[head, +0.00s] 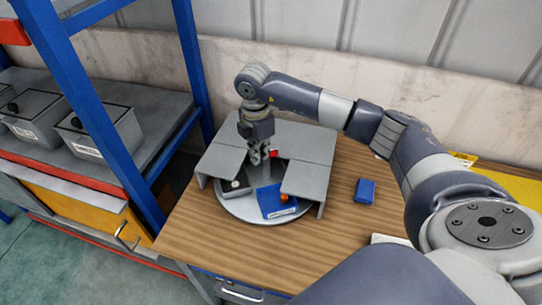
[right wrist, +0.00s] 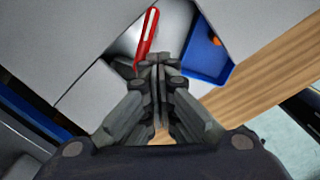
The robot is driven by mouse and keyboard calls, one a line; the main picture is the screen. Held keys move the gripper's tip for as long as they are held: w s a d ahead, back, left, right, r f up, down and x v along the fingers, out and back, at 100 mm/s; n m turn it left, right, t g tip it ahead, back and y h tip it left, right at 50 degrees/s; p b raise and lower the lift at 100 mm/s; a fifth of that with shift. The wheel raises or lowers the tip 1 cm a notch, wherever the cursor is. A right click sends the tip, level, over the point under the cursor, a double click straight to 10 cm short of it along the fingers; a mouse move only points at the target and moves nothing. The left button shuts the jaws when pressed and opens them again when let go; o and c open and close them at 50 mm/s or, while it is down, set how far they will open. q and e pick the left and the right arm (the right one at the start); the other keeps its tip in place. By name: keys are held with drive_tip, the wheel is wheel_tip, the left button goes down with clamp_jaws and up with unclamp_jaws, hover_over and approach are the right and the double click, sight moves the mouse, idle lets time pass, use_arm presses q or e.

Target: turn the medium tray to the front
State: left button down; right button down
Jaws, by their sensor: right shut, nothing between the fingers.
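A round grey turntable (head: 252,213) stands on the wooden table under a grey cover (head: 303,141) that is open at the front. A blue tray (head: 270,203) with an orange item in it sits at the front opening; it also shows in the right wrist view (right wrist: 205,58). A dark grey tray (head: 236,187) sits to its left, partly under the cover. I cannot tell which tray is the medium one. My right gripper (head: 259,158) points down in the cover's gap, shut and empty, beside a red object (right wrist: 147,38). It hides part of the turntable. My left gripper is out of view.
A small blue box (head: 365,190) lies on the table (head: 330,235) right of the turntable. A shelf with blue posts (head: 85,90) and grey bins (head: 100,130) stands at the left. A wall (head: 350,85) runs behind. Yellow items lie at the far right.

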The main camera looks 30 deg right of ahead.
wheel_tip(320, 180, up, 6)
drive_tip(key=w+m+p, duration=0.1)
drive_tip(key=m+p, duration=0.5)
drive_tip(key=m, duration=0.1)
drive_tip(key=shift+w+a, duration=0.35)
idle(0.4)
drive_tip(key=shift+f, duration=0.1)
